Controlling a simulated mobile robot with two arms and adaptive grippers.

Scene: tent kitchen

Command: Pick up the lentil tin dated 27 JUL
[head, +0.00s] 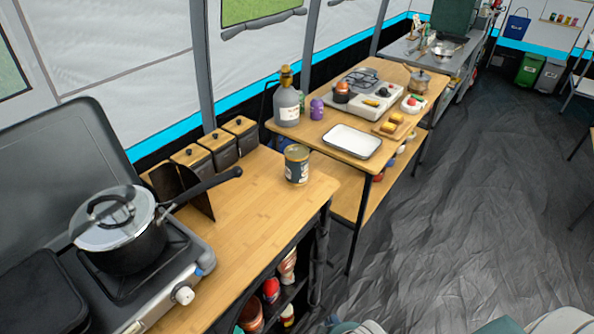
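A tin (297,165) with a dark label and a gold-coloured rim stands upright near the far right corner of the near wooden counter (262,192). Its print is too small to read, so I cannot tell its contents or date. No other tin of this kind is clearly visible on the counter. Neither of my grippers is in view.
A pot (130,240) sits on the stove at the left, its handle reaching over the counter. Several dark canisters (217,150) line the back. A second table holds a bottle (286,102) and white tray (352,128). Floor (455,225) at right is clear.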

